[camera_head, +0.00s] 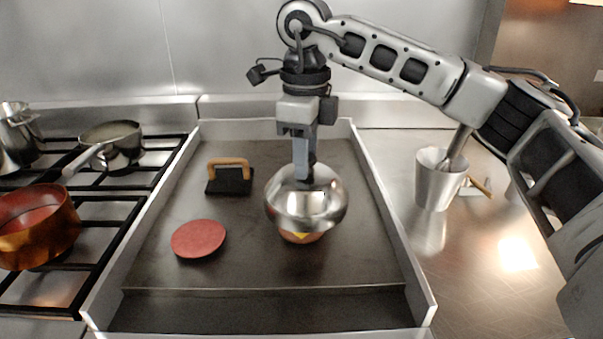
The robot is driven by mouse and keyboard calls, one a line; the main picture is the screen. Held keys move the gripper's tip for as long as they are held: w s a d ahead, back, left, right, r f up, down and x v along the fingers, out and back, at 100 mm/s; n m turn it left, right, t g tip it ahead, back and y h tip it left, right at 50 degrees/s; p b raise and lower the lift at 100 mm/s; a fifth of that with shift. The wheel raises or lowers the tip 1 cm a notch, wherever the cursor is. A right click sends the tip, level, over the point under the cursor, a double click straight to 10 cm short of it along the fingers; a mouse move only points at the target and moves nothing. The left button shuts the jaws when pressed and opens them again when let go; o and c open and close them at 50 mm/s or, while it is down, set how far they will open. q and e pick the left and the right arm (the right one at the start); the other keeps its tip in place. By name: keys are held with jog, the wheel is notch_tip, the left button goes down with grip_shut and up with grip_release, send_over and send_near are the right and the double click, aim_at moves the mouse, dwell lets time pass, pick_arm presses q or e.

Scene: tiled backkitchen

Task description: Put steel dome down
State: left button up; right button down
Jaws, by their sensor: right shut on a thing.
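The steel dome (306,206) is a shiny rounded cover above the middle of the griddle (200,275). My right gripper (304,172) points straight down and is shut on the top of the dome. A patty with a yellow patch (300,237) shows below the dome's lower edge; the dome hides the rest of it. I cannot tell whether the dome touches the patty or the griddle. My left gripper is not in view.
A red patty (198,239) lies at the left on the griddle, near a black press with a wooden handle (229,177). Raised walls edge the griddle. A copper pot (38,228) and a steel pan (112,146) stand on the stove. A metal cup (438,180) stands at the right.

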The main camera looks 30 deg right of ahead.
jog(key=shift+w+a+f, duration=0.1)
jog(key=shift+w+f, duration=0.25)
jog(key=shift+f, duration=0.1)
notch_tip(320, 180, down, 3)
jog(key=shift+w+f, duration=0.1)
jog(key=shift+f+b, duration=0.35)
jog(key=shift+f, duration=0.3)
jog(key=c, duration=1.1)
grip_release()
